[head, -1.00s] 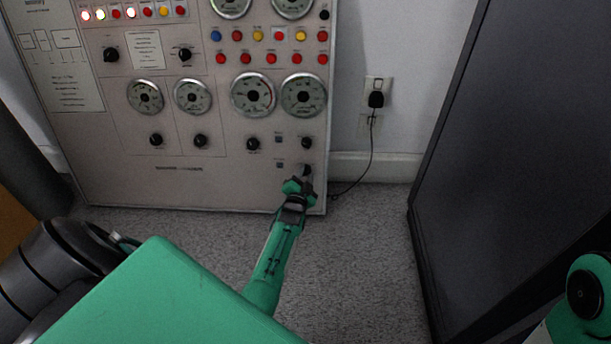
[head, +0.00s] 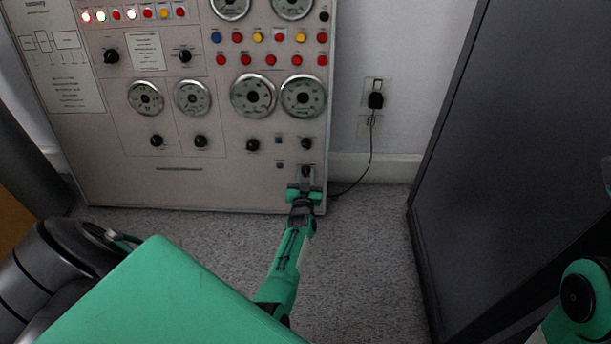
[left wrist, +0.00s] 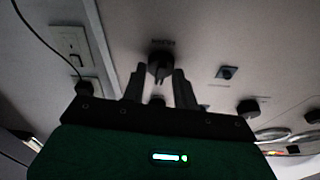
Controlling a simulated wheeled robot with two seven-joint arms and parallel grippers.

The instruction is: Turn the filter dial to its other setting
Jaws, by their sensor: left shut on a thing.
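The filter dial (head: 306,171), a small black knob, sits at the lower right of the pale control panel (head: 230,185). Its label is too blurred to read in the head view. My left gripper (head: 306,176) is at this dial, its fingers on either side and shut on it. In the left wrist view the dial (left wrist: 160,64) shows between the two dark fingertips (left wrist: 158,76), with a thin pointer or ridge on its face. Another black knob (head: 306,143) is just above it on the panel. My right gripper is out of view.
A wall outlet with a black plug (head: 376,100) and hanging cord is right of the panel. A large dark cabinet or screen (head: 510,150) stands at the right. Gauges (head: 253,95) and other knobs (head: 253,145) are nearby. Grey carpet (head: 365,240) is clear between.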

